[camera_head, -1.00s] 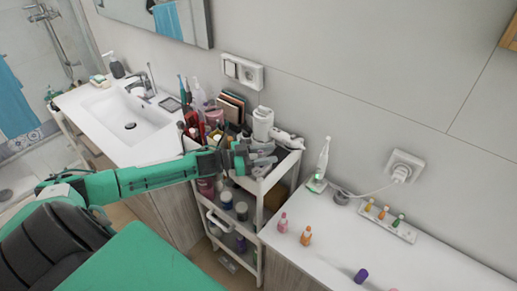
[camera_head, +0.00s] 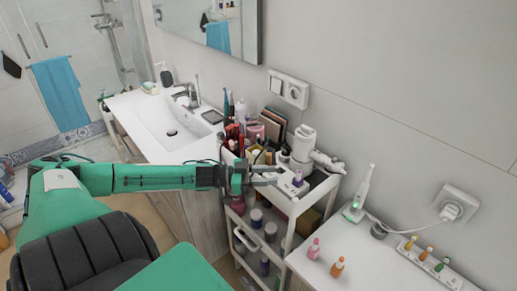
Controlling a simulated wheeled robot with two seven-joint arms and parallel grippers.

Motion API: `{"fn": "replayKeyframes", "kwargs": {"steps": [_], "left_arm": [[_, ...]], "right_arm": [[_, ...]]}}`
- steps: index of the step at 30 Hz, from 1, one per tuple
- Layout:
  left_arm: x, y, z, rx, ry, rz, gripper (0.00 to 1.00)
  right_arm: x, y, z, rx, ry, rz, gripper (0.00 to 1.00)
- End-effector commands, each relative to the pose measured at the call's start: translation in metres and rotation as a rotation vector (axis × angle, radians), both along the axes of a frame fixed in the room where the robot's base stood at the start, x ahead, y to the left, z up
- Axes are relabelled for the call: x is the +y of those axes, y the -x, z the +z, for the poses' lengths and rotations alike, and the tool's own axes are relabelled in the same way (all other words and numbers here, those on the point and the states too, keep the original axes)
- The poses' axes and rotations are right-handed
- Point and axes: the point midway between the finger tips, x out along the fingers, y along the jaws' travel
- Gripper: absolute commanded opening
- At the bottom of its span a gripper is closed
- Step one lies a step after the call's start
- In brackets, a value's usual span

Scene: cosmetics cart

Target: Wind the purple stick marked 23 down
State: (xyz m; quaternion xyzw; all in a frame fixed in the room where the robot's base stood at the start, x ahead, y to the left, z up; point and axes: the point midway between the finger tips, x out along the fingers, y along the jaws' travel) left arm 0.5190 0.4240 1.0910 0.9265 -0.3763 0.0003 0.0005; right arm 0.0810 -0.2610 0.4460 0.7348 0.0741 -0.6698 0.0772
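A small white item with a purple part (camera_head: 298,178) stands on the cart's top tray, just right of my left gripper. It may be the purple stick, but a mark 23 is too small to read. My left gripper (camera_head: 268,176) reaches in from the left over the top tray's near edge. Its two grey fingers are apart, with nothing visible between them, and their tips stop short of the purple item. My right gripper is not in view.
The white cart (camera_head: 292,212) holds crowded bottles, a hair dryer (camera_head: 303,147) and lower shelves of jars. Right of it, a counter (camera_head: 340,284) bears pink and orange bottles, a toothbrush (camera_head: 362,188) and a small rack (camera_head: 428,264). A sink (camera_head: 165,125) stands left.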

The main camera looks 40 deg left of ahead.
Motion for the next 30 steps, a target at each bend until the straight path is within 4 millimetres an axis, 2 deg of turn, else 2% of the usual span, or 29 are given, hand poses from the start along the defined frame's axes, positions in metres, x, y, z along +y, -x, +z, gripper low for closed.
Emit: {"fn": "replayKeyframes", "kwargs": {"steps": [9,30], "left_arm": [[0.015,0.016,-0.001,0.002,-0.002,0.001,0.38],[0.018,0.018,0.000,0.000,-0.001,0.001,0.38]], "right_arm": [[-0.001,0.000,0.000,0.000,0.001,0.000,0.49],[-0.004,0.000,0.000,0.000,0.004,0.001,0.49]]}}
